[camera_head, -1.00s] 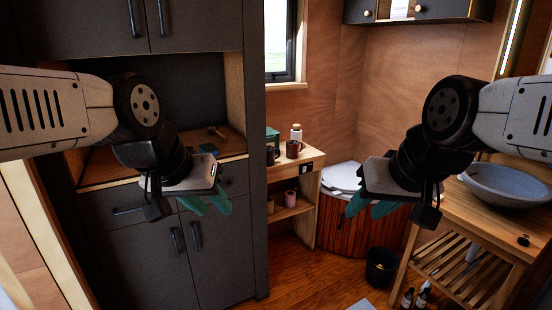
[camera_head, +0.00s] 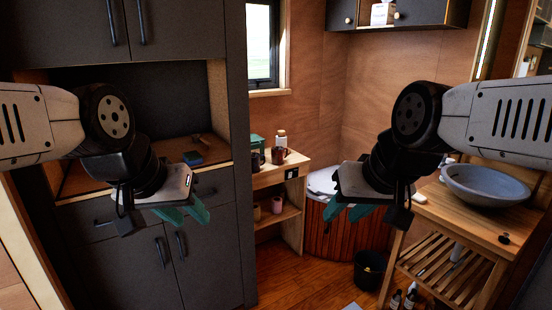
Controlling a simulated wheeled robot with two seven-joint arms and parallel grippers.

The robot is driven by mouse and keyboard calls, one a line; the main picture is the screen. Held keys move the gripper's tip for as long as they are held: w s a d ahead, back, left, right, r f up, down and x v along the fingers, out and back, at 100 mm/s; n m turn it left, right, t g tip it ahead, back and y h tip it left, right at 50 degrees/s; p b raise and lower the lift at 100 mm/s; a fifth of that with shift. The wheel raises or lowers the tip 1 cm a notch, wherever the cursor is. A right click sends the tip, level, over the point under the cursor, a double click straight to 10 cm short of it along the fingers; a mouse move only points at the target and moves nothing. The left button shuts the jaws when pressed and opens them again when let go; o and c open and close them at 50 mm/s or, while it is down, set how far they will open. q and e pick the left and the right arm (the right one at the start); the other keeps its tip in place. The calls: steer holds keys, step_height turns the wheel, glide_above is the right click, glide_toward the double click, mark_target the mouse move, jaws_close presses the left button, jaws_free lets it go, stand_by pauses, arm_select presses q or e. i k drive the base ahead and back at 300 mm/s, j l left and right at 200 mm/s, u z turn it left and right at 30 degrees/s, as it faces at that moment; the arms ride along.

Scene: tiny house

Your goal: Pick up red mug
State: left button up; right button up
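A reddish-brown mug (camera_head: 279,155) stands upright on the top of a small wooden shelf unit (camera_head: 296,160), in the middle of the head view. A darker mug (camera_head: 257,161) stands just left of it. My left gripper (camera_head: 184,214) is in front of the grey cabinet, to the left of the mugs, with its teal fingers apart and nothing between them. My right gripper (camera_head: 346,212) is to the right of the mugs, in front of the wooden tub, also with its fingers apart and empty. Both grippers are well short of the mugs.
A white-capped bottle (camera_head: 281,138) and a green box (camera_head: 257,143) stand close to the mugs. A tall grey cabinet (camera_head: 238,200) borders the shelf on the left. A wooden tub (camera_head: 318,232), black bin (camera_head: 370,270) and basin stand (camera_head: 455,215) are to the right. Some floor ahead is clear.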

mark_target(278, 157)
steer(key=z, duration=1.65)
steer(key=i+j, duration=1)
steer(key=i+j+u, duration=0.2)
steer(key=i+j, duration=0.25)
steer(key=i+j+u, duration=0.15)
steer(key=i+j, duration=0.25)
steer(key=i, duration=0.2)
steer(key=i+j+u, duration=0.2)
steer(key=i, duration=0.35)
steer(key=j+u, duration=0.1)
steer(key=u, duration=1.4)
